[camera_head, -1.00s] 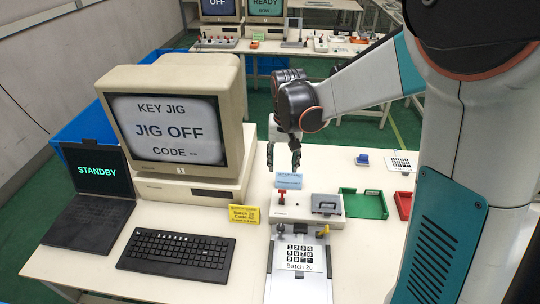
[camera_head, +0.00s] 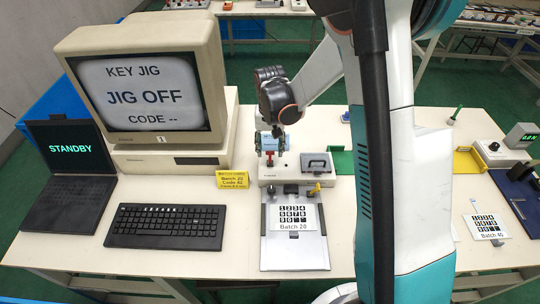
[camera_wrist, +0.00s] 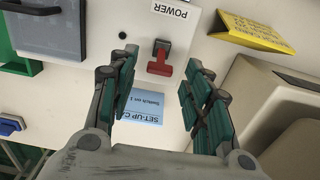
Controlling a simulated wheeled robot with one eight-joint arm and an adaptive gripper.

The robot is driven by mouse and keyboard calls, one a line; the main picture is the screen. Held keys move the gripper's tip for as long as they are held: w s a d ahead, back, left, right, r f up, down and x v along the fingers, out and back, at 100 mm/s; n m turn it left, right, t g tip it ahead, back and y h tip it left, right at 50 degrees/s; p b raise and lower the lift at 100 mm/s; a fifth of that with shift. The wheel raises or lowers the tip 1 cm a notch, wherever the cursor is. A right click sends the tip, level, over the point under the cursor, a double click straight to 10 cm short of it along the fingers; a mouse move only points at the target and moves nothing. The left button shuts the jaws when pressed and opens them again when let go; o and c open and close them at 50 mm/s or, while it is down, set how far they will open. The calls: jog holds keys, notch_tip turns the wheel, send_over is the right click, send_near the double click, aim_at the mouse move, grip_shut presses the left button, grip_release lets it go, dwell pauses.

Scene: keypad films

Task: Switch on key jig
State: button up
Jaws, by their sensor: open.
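The key jig (camera_head: 300,172) is a pale box on the table with a dark-handled lid (camera_head: 316,162). Its red power switch (camera_wrist: 161,60) sits below the word POWER in the wrist view, and part of it shows in the head view (camera_head: 269,158). My gripper (camera_wrist: 163,75) is open and empty, with its fingertips on either side of the red switch. I cannot tell whether they touch it. The monitor (camera_head: 142,95) reads KEY JIG, JIG OFF, CODE --. A sheet marked Batch 20 (camera_head: 292,218) lies on the plate in front of the jig.
A blue set-up card (camera_wrist: 143,107) lies below the switch in the wrist view. A yellow batch sign (camera_head: 232,180), a keyboard (camera_head: 167,227) and a laptop reading STANDBY (camera_head: 70,148) stand to the left. A green tray (camera_head: 342,161) is right of the jig.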

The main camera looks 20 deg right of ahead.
aim_at(270, 157)
jog(key=shift+f+b, duration=0.35)
jog(key=shift+f, duration=1.1)
grip_shut()
jog(key=shift+w+d+f+g, duration=0.15)
jog(key=shift+w+g, duration=0.25)
jog(key=shift+g, duration=0.4)
jog(key=shift+w+f+g+y+b, duration=0.15)
jog(key=shift+g+y+b, duration=0.15)
jog(key=shift+g+y, duration=0.3)
grip_release()
